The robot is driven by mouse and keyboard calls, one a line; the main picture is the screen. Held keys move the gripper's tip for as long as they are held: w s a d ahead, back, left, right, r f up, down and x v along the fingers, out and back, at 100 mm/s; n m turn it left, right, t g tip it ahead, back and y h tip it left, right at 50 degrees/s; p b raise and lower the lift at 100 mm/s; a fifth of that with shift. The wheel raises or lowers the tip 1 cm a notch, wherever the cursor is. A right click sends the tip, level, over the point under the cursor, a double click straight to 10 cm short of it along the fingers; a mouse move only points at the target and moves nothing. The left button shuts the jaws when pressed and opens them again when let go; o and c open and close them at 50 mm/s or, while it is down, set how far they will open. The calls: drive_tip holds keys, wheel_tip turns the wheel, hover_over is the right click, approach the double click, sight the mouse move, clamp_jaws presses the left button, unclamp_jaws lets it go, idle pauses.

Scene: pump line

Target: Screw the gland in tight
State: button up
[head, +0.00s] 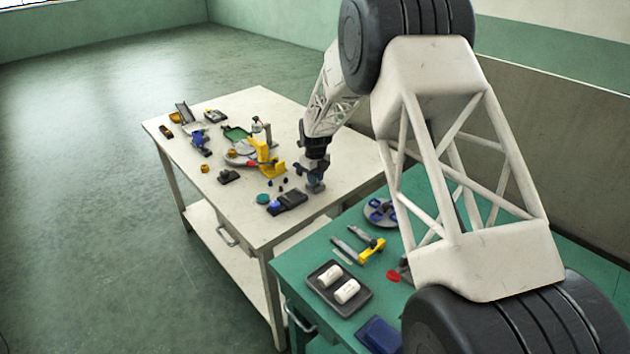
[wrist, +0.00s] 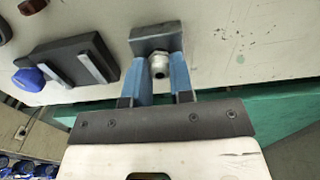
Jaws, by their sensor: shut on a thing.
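The gland (wrist: 159,65) is a small silvery metal fitting, seen in the wrist view between my two blue fingers. My gripper (wrist: 161,58) is shut on it. The gland sits against a dark grey block (wrist: 157,38) on the white table; how far its thread is in is hidden. In the head view my gripper (head: 313,172) points down at the right part of the white table, over the grey block (head: 315,187). The gland cannot be made out there.
A dark device (head: 290,200) with a blue knob (wrist: 29,78) lies just left of the block. A yellow stand (head: 268,160) and several small parts are farther left on the white table (head: 345,160). A green table (head: 310,259) with a black tray (head: 357,306) stands in front.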

drive_tip(key=shift+m, duration=1.5)
drive_tip(key=o, duration=0.6)
drive_tip(key=shift+r, duration=0.15)
drive_tip(key=shift+r, duration=2.1)
drive_tip(key=shift+n, duration=0.3)
